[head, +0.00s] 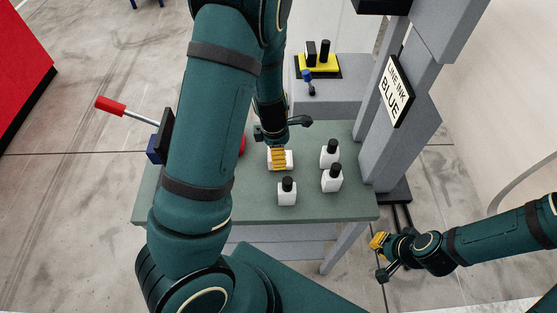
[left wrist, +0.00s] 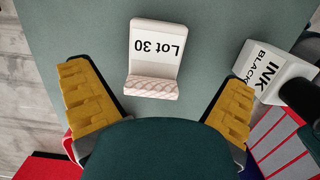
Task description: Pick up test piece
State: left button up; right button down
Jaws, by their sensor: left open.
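The test piece is a white block marked "Lot 30" (left wrist: 155,55), with a ribbed lower edge, lying on the grey-green table top in the left wrist view. My left gripper (left wrist: 157,82) is open, its yellow ribbed fingers apart on either side of the piece and not touching it. In the head view the left gripper (head: 279,158) is low over the table, and its yellow fingers partly hide the white piece (head: 290,161). My right gripper (head: 380,256) hangs to the right of the table, away from the piece; its opening is unclear.
Three white bottles with black caps stand right of the left gripper: front (head: 287,193), middle (head: 332,180) and back (head: 329,156). One reads "INK BLACK" (left wrist: 265,75) in the wrist view. A red-handled lever (head: 112,105) is at left. A post with a "BLUE" sign (head: 396,92) rises at right.

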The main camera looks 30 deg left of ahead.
pick_arm(q)
jog(key=f, duration=0.1)
jog(key=f+b, duration=0.1)
jog(key=f, duration=0.3)
jog(key=shift+w, duration=0.3)
jog(key=shift+r, duration=0.1)
jog(key=c, duration=1.3)
notch_tip(320, 180, up, 10)
jog(key=p, duration=0.2)
jog(key=shift+f+p, duration=0.25)
jog(key=shift+p, duration=0.15)
jog(key=shift+r, duration=0.3)
